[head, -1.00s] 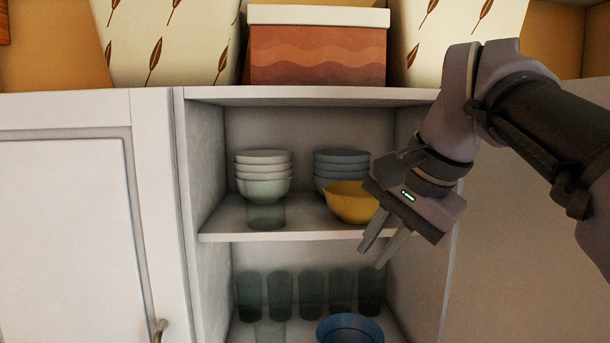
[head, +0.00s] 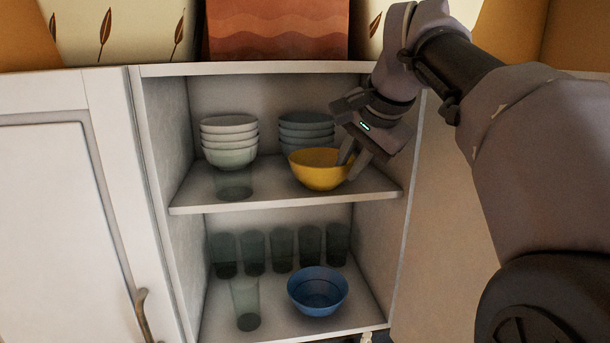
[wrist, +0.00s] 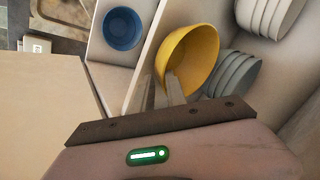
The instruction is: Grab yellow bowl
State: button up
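The yellow bowl (head: 314,172) stands upright on the upper shelf, near its front right. It also shows in the wrist view (wrist: 192,52). My gripper (head: 352,160) is at the bowl's right side, pointing down and left. Its two fingers are apart. In the wrist view, my gripper (wrist: 160,88) has one finger overlapping the bowl's near rim and the other just outside the bowl. The rim seems to lie between them; I cannot tell whether either finger touches it.
Stacked grey-blue bowls (head: 307,130) stand right behind the yellow bowl, and stacked white bowls (head: 229,135) to the left. The shelf (head: 270,198) has free room between. Below are a blue bowl (head: 318,289) and several glasses. A cabinet door (head: 60,220) is on the left.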

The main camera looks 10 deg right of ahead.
aim_at(347, 168)
jog(key=x, duration=0.3)
jog(key=shift+w+a+f, duration=0.1)
jog(key=shift+w+f, duration=0.05)
jog(key=shift+w, duration=0.1)
jog(key=shift+s, duration=0.15)
jog(key=shift+c, duration=0.5)
grip_shut()
dwell(0.4)
